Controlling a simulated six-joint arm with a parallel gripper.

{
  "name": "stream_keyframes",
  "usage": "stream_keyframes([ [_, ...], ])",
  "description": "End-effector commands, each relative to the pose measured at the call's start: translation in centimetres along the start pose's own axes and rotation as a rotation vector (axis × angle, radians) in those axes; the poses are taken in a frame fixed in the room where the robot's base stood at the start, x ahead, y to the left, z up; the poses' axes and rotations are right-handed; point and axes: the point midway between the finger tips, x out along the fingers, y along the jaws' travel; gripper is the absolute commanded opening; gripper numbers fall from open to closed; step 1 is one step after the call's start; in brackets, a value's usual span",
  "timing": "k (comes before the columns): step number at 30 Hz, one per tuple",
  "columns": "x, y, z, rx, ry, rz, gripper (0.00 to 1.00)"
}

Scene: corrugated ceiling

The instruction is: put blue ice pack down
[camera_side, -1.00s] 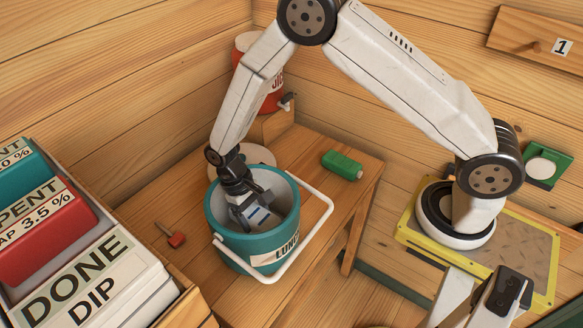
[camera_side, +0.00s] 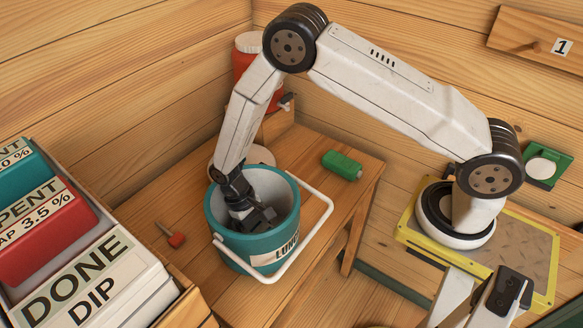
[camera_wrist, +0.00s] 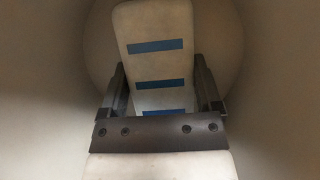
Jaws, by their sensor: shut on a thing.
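The teal bucket (camera_side: 228,242) with a partly visible "LUN…" label stands upright on the wooden bench, its white handle (camera_side: 318,228) swung to the right. My gripper (camera_side: 260,219) is down inside the bucket. In the wrist view my gripper (camera_wrist: 160,88) has a finger on each side of the ice pack (camera_wrist: 155,28), a pale slab with blue bands, and is shut on it. The pack points into the round grey interior of the bucket. In the side view the gripper and bucket wall hide the pack. I cannot tell whether it touches the bottom.
A red jug (camera_side: 247,65) stands behind. Lettered boxes (camera_side: 97,285) fill the left side. Bare bench lies between bucket and green block.

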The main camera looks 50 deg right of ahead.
Motion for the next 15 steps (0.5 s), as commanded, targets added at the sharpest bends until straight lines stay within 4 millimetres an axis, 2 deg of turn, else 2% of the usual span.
stream_keyframes([
  [10,0.22,-0.01,-0.11,0.0,0.0,0.0,0.04],
  [11,0.27,0.0,-0.12,0.0,0.0,0.0,0.85],
  [12,0.25,0.0,-0.11,0.0,0.0,0.0,0.98],
  [15,0.24,0.0,-0.1,0.0,0.0,0.0,1.0],
])
